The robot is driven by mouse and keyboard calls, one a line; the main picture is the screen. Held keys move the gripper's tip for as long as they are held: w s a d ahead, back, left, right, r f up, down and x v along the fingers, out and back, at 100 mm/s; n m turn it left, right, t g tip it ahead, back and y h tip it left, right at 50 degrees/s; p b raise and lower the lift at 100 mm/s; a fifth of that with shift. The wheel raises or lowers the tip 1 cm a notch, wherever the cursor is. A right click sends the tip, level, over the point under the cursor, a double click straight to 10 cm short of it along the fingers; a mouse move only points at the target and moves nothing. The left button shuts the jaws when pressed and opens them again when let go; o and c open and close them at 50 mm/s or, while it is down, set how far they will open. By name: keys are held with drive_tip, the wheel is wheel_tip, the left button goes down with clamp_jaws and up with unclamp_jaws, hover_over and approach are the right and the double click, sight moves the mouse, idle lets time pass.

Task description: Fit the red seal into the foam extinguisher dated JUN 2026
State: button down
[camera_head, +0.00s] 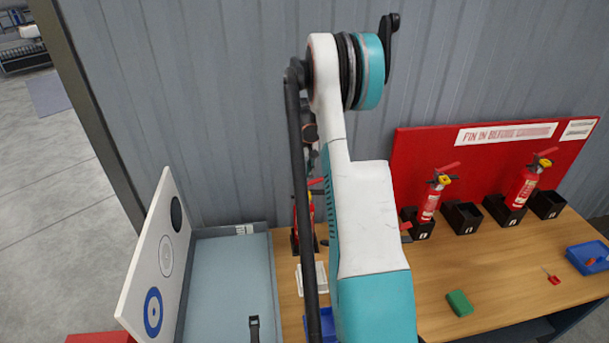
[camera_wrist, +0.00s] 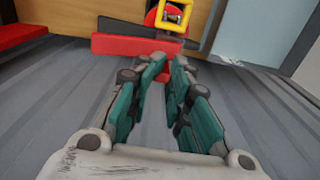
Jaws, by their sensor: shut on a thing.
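My gripper (camera_wrist: 164,70) is shut on a small red piece (camera_wrist: 163,76), which looks like the red seal and is mostly hidden between the teal fingers. Just beyond the fingertips in the wrist view are a red lever bar (camera_wrist: 135,45) and a yellow ring (camera_wrist: 174,16) on an extinguisher head. I cannot tell whether the seal touches it. In the head view my arm hides my gripper and most of the left extinguisher (camera_head: 296,216). Two more red extinguishers, a middle one (camera_head: 429,204) and a right one (camera_head: 522,188), stand in black holders. No date label is readable.
Empty black holders (camera_head: 463,218) (camera_head: 548,205) stand beside them. On the wooden bench (camera_head: 500,265) lie a green block (camera_head: 459,303), a small red item (camera_head: 553,280) and a blue tray (camera_head: 577,262). A red sign board (camera_head: 425,150) backs the bench. A grey-blue tray (camera_head: 230,270) and white target board (camera_head: 150,265) stand left.

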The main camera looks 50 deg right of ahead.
drive_tip(key=shift+s+a+f+b, duration=0.1)
drive_tip(key=shift+s+f+b, duration=0.05)
drive_tip(key=shift+f+b, duration=0.55)
idle(0.5)
drive_tip(key=shift+s+d+t+y, duration=0.15)
drive_tip(key=shift+d+t+y, duration=0.1)
drive_tip(key=shift+t+y, duration=0.15)
drive_tip(key=shift+b, duration=0.3)
drive_tip(key=shift+s+d+t+y+b, duration=0.15)
drive_tip(key=shift+d+t+y+b, duration=0.15)
drive_tip(key=shift+t+y, duration=0.1)
idle(0.4)
idle(1.0)
drive_tip(key=shift+s+d+b, duration=0.15)
drive_tip(key=shift+d+b, duration=0.1)
drive_tip(key=shift+b, duration=0.25)
drive_tip(key=shift+s+d+f+y+b, duration=0.15)
drive_tip(key=shift+d+y+b, duration=0.1)
drive_tip(key=shift+y+b, duration=0.2)
idle(0.7)
